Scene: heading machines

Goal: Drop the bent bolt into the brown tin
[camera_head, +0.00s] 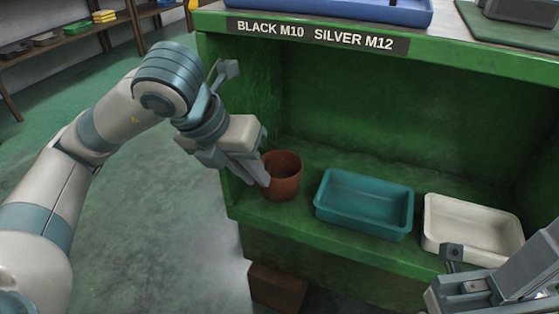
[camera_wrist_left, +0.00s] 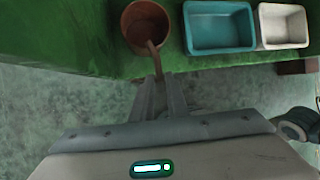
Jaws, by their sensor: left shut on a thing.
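The brown tin (camera_head: 284,184) stands on the green shelf at the left end of a row of containers. It also shows at the top of the left wrist view (camera_wrist_left: 132,32), with its open mouth visible. My left gripper (camera_head: 262,178) is at the tin's left rim. In the left wrist view, its fingers (camera_wrist_left: 160,80) are shut on the bent bolt (camera_wrist_left: 153,52), a thin brownish piece that reaches from the fingertips over the tin's near rim. I cannot tell whether it touches the tin. My right gripper (camera_head: 500,278) is partly in view at the bottom right; its jaw state is unclear.
A teal tray (camera_head: 364,232) stands right of the tin, and a white tray (camera_head: 430,243) beyond it. The green cabinet's upper ledge (camera_head: 460,62) overhangs the shelf, labelled "BLACK M10" and "SILVER M12". A blue tray (camera_head: 340,14) sits on top. Open floor lies left.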

